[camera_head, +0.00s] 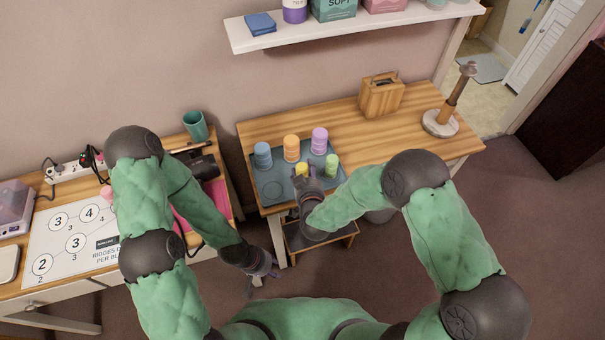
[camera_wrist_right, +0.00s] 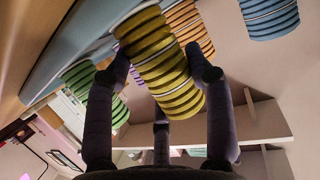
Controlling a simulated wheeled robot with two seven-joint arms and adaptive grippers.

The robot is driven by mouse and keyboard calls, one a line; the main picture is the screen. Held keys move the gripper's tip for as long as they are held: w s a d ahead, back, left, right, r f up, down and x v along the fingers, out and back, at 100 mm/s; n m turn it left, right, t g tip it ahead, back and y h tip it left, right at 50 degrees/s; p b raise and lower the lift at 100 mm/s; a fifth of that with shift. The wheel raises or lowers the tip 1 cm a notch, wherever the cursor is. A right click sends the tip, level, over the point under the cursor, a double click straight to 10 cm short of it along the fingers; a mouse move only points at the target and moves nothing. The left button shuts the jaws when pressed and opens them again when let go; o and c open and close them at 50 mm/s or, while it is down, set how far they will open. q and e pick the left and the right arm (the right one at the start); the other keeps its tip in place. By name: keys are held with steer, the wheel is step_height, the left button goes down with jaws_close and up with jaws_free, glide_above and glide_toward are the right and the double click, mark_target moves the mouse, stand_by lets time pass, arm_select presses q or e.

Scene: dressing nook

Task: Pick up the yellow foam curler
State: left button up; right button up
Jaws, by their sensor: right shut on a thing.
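Blue (camera_head: 263,155), orange (camera_head: 291,148), purple (camera_head: 319,140) and green (camera_head: 331,166) curlers stand on the tray around the yellow one. A wooden box (camera_head: 381,97) and a stand with a round base (camera_head: 440,122) are farther right. A white shelf (camera_head: 350,28) hangs above.

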mark_target(304, 163)
steer(key=shift+r, duration=0.1)
steer(key=shift+r+p, duration=0.4)
steer(key=shift+r, duration=0.2)
step_height(304, 163, up, 3)
steer(key=shift+s+a+f+p, duration=0.1)
steer(key=shift+f+p, duration=0.1)
steer(key=shift+p, duration=0.45)
steer(key=s+a+r+p, duration=0.5)
steer(key=s+r, duration=0.4)
steer(key=s, duration=0.3)
steer(key=shift+a, duration=0.65)
